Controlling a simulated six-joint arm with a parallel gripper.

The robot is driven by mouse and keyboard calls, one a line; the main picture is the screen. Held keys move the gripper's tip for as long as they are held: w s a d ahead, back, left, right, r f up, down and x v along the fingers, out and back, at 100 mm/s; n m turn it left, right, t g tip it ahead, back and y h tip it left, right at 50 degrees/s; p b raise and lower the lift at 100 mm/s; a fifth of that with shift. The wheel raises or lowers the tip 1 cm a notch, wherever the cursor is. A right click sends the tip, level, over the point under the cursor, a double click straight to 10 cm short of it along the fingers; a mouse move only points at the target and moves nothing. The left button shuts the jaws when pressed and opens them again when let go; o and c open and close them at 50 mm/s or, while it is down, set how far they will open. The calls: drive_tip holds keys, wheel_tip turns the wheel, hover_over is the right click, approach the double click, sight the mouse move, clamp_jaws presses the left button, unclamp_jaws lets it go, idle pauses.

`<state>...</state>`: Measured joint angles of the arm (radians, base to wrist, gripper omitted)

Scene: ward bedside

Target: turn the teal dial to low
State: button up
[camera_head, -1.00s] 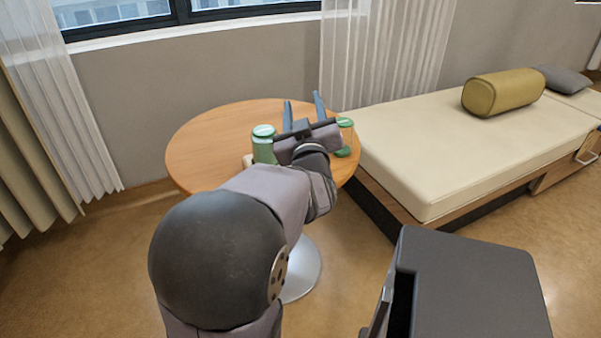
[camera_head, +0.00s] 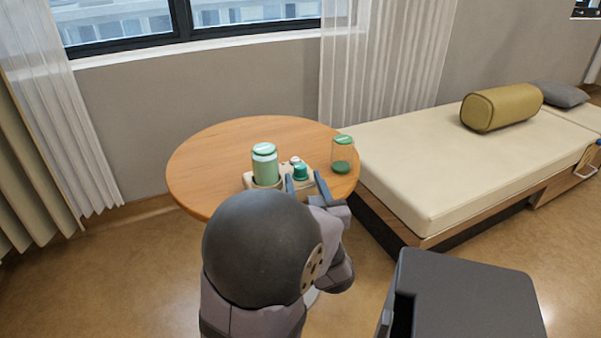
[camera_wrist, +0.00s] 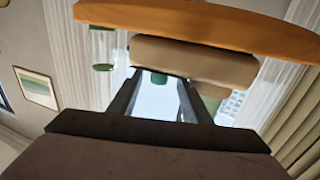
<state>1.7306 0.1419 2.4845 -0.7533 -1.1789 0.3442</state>
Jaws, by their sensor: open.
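The teal dial (camera_head: 300,172) sits on the right part of a beige device (camera_head: 248,178) near the table's front edge. In the wrist view, a small teal part of the dial (camera_wrist: 158,78) shows between my fingertips, beyond the beige device body (camera_wrist: 190,58). My gripper (camera_head: 306,187) is open and empty, its two fingers just in front of the dial, one to each side of it in the picture. I cannot tell whether they touch it. The dial's setting and any low mark cannot be made out.
A bed (camera_head: 430,160) stands close on the right.

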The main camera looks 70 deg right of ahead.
sight(301, 174)
drive_tip(key=shift+b+x, duration=0.4)
drive_tip(key=shift+x, duration=1.95)
drive_tip(key=shift+c, duration=0.2)
drive_tip(key=c, duration=1)
